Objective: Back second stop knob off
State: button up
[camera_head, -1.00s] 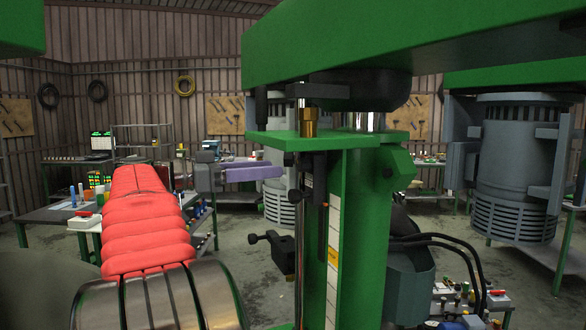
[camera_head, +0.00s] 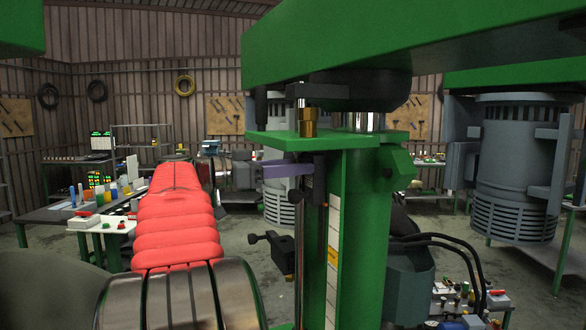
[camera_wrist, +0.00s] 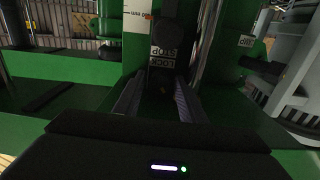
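The green disperser stand (camera_head: 362,230) rises in the middle of the head view, with a scale strip beside its dark rod. An upper black stop (camera_head: 319,170) sits on the rod below the green plate. A lower black stop (camera_head: 283,254) has its knob (camera_head: 256,237) sticking out to the left. My gripper (camera_head: 305,168), with purple-looking fingers, is level with the upper stop and reaches its left side.
A green beam (camera_head: 410,45) spans overhead, and a green plate (camera_head: 335,139) with a brass fitting (camera_head: 308,122) lies just above my gripper. A grey-blue container (camera_head: 408,285) with black hoses stands right of the column. Benches with small items stand behind.

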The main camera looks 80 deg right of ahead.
jog(key=c, duration=0.7)
jog(key=shift+w+a, duration=0.1)
jog(key=shift+a, duration=0.2)
jog(key=shift+c, duration=0.7)
jog(key=shift+d, duration=0.2)
